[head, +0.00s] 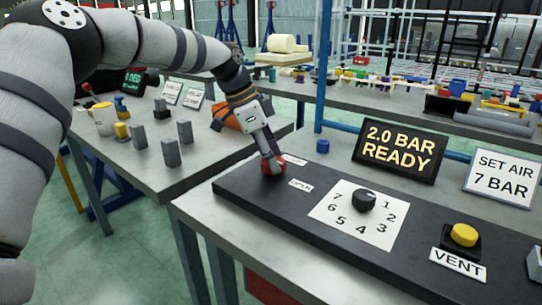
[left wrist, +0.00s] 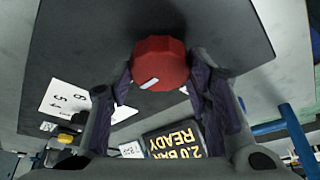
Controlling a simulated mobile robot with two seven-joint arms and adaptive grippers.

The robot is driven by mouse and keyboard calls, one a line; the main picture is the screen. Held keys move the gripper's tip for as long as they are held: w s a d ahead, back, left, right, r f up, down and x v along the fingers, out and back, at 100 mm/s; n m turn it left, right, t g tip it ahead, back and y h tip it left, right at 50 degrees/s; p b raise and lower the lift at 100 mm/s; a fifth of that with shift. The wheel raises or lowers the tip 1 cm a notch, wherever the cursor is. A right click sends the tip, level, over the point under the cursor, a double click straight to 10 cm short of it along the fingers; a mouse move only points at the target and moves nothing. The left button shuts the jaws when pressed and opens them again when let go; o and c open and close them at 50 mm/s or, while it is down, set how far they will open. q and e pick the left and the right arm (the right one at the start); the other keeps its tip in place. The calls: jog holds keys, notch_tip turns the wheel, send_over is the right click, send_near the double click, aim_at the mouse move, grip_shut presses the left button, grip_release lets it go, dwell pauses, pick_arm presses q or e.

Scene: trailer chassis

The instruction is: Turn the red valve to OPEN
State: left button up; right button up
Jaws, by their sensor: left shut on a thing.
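The red valve (head: 273,166) is a round faceted knob at the left end of a black panel (head: 237,189) on the bench. A white label reading OPEN (head: 300,185) lies just right of it. My left gripper (head: 272,158) points down and is shut on the valve. In the left wrist view the valve (left wrist: 159,62) sits between the two fingers of my left gripper (left wrist: 160,78), with a white mark on its top. The mark's direction against the label cannot be told. My right gripper is not in view.
Right of the valve are a black dial (head: 364,200) on a numbered plate, a yellow VENT button (head: 464,235) and a display (head: 399,151) reading 2.0 BAR READY. A sign (head: 503,178) says SET AIR 7 BAR. Another table (head: 150,180) with small blocks stands left.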

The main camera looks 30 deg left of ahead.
pick_arm(q)
jog(key=shift+f, duration=0.15)
jog(key=o, duration=1.2)
jog(key=shift+c, duration=0.2)
jog(key=v, duration=1.2)
jog(key=shift+w+d, duration=0.1)
